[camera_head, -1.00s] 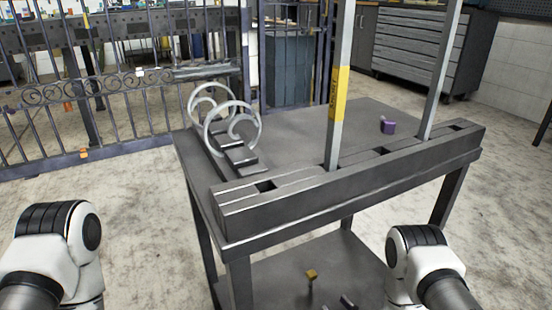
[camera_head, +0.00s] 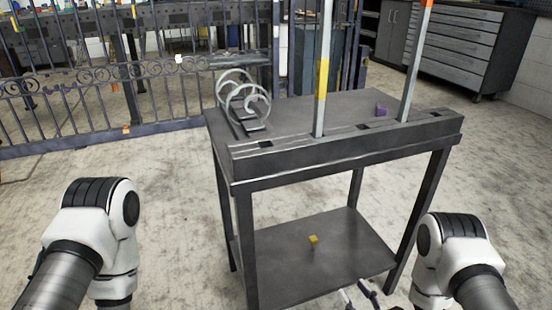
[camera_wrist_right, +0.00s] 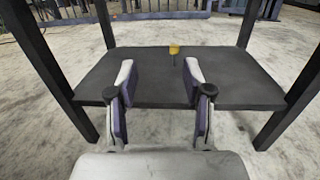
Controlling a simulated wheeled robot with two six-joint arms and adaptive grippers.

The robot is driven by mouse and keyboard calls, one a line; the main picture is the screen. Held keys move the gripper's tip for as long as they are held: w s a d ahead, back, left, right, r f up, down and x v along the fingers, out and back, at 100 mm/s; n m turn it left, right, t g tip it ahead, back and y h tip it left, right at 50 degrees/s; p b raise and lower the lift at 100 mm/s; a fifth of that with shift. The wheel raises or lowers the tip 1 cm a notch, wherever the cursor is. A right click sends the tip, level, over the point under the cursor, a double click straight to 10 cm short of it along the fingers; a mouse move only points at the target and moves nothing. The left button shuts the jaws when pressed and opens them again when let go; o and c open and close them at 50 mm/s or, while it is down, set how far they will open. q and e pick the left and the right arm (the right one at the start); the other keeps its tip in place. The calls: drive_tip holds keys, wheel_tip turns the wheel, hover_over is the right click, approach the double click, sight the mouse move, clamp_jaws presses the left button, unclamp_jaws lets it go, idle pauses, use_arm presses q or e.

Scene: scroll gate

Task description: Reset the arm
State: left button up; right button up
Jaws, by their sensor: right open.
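My right arm (camera_head: 455,255) comes in at the lower right of the head view. My right gripper (camera_head: 362,296) shows at the bottom edge, in front of the table's lower shelf. In the right wrist view the same gripper (camera_wrist_right: 158,88) is open, with nothing between its fingers, and faces the lower shelf (camera_wrist_right: 222,82). My left arm (camera_head: 95,235) shows at the lower left of the head view; its gripper is out of view.
A dark metal table (camera_head: 300,182) holds a slotted block with two upright bars, one with a yellow band (camera_head: 322,80). Scroll rings (camera_head: 243,98) and a purple piece (camera_head: 381,110) are on top. A yellow piece (camera_head: 313,239) is on the lower shelf. Open floor surrounds the table.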

drive_tip(key=s+a+r+n+g+y+p, duration=0.2)
drive_tip(key=s+a+n+g+y+p, duration=0.25)
drive_tip(key=s+g, duration=0.45)
drive_tip(key=s+a+r+n+g+y+p, duration=0.1)
drive_tip(key=s+a+r+n+g+y, duration=0.15)
drive_tip(key=s+a+n+g, duration=0.5)
drive_tip(key=s+d+n+g+h+p, duration=0.1)
drive_tip(key=s+d+n+g+h, duration=0.2)
drive_tip(key=s, duration=0.6)
drive_tip(key=s+d+n+g+h, duration=0.1)
drive_tip(key=s+g+h, duration=0.1)
drive_tip(key=s+g, duration=0.5)
drive_tip(key=s+d+f+n+h, duration=0.2)
drive_tip(key=s+d+n+h, duration=0.5)
drive_tip(key=d, duration=0.4)
drive_tip(key=w+d+f+n+t+h, duration=0.1)
drive_tip(key=w+f+n+t, duration=0.3)
drive_tip(key=w, duration=0.3)
drive_tip(key=w+d+f+n+t+h, duration=0.2)
drive_tip(key=w+n+t, duration=0.2)
drive_tip(key=w+t, duration=0.25)
wheel_tip(320, 180, up, 39)
drive_tip(key=p, duration=3.9)
drive_tip(key=shift+w+f+g, duration=0.15)
drive_tip(key=shift+f+g, duration=0.05)
drive_tip(key=shift+g, duration=0.2)
